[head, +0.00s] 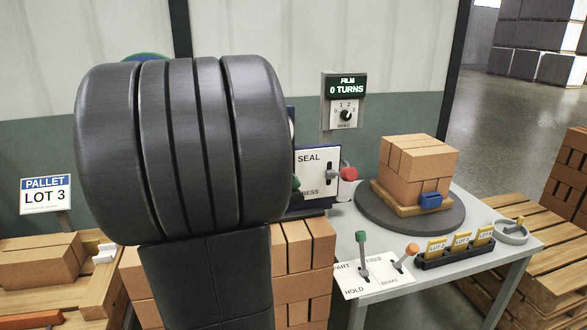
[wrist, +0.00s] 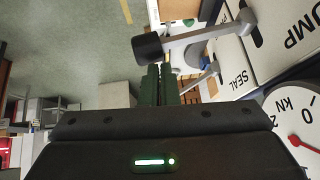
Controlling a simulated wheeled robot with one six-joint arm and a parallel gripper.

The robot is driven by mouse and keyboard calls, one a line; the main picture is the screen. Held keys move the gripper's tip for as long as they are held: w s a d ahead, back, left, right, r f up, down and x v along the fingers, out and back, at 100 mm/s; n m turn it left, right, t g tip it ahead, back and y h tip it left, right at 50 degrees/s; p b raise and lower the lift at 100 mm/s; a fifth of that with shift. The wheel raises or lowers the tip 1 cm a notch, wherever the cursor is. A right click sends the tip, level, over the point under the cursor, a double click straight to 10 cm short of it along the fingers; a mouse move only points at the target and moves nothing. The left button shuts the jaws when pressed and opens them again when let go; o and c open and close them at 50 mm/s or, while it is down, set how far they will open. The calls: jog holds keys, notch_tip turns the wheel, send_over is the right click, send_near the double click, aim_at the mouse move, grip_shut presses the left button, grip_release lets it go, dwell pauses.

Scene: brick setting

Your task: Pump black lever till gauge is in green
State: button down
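The black lever shows in the wrist view as a black knob (wrist: 147,47) on a grey arm, beside a white panel marked PUMP (wrist: 285,40). My gripper (wrist: 159,68) has its two dark green fingers side by side with almost no gap, and nothing shows between them. Its fingertips are close to the black knob in the picture; I cannot tell if they touch it. The gauge (wrist: 284,126), marked kN, is cut off at the right edge. Its red needle shows in part, and no green band is visible. In the head view my arm hides the gripper, black lever and gauge.
A SEAL panel (head: 309,168) has a red-knobbed lever (head: 348,174). Bricks (head: 418,168) sit on a round turntable (head: 366,211). Green-knobbed (head: 361,238) and orange-knobbed (head: 411,249) levers stand at the table front. A FILM display (head: 344,88) reads 0 turns.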

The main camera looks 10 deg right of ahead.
jog(key=shift+w+r+p, duration=0.4)
jog(key=shift+r+p, duration=0.15)
jog(key=shift+r, duration=0.15)
jog(key=shift+w+r+p, duration=0.35)
jog(key=shift+r+p, duration=0.25)
jog(key=shift+r, duration=0.15)
jog(key=shift+w+r+p, duration=0.4)
jog(key=shift+r+p, duration=0.15)
jog(key=shift+r, duration=0.15)
jog(key=shift+r, duration=0.1)
jog(key=r+p, duration=0.1)
jog(key=w+r+p, duration=0.1)
jog(key=r, duration=0.1)
jog(key=w+r+p, duration=0.1)
jog(key=shift+w+r+p, duration=0.1)
jog(key=shift+r+p, duration=0.05)
jog(key=shift+p, duration=0.25)
